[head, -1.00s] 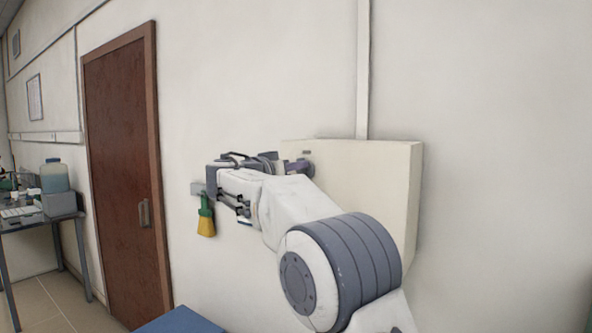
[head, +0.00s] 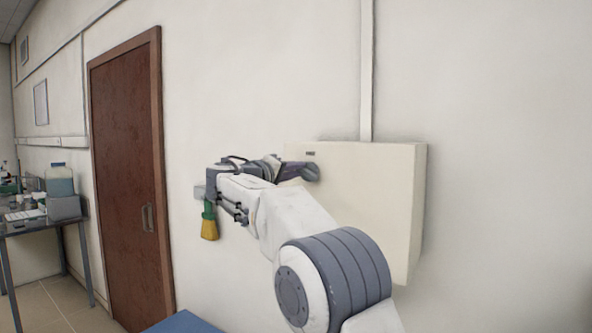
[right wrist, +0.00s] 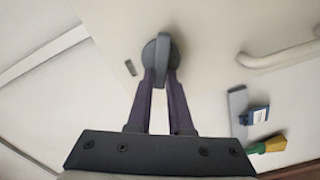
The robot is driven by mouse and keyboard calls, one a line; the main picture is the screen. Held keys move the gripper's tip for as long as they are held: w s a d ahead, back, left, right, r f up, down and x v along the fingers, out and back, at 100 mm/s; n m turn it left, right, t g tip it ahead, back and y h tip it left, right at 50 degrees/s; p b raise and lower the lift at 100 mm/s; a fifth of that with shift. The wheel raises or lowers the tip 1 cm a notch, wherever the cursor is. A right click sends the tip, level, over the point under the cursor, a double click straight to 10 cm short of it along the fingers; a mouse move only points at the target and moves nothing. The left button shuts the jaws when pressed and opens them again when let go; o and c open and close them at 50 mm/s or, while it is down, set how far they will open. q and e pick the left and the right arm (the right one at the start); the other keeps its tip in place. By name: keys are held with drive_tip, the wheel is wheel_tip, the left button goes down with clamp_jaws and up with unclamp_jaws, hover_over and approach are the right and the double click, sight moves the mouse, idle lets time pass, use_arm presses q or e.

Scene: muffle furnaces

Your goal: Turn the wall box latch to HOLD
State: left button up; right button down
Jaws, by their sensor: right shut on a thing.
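The cream wall box (head: 375,200) hangs on the wall, partly hidden by my right arm in the head view. Its latch (right wrist: 163,50) shows in the right wrist view as a round grey knob with a raised bar, upright in that picture. My right gripper (right wrist: 161,78) is shut on the latch, one purple finger on each side of the bar. In the head view my right gripper (head: 308,172) is at the box's upper left front. I cannot read any HOLD mark. My left gripper is not in view.
A small dark label (head: 310,153) is near the box's top edge. A pale handle (right wrist: 280,55) is on its face. A yellow-green brush (head: 209,222) hangs on the wall to the left. A brown door (head: 125,170) and a bench (head: 40,222) stand further left.

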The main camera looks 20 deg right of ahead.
drive_tip(key=n, duration=0.5)
drive_tip(key=shift+w+a+f+p, duration=0.1)
drive_tip(key=shift+f+p, duration=0.2)
drive_tip(key=shift+f, duration=0.05)
drive_tip(key=shift+f+n, duration=0.1)
drive_tip(key=shift+n, duration=0.2)
drive_tip(key=c, duration=0.8)
unclamp_jaws()
drive_tip(key=b+v, duration=0.3)
drive_tip(key=v, duration=0.7)
drive_tip(key=shift+a, duration=0.15)
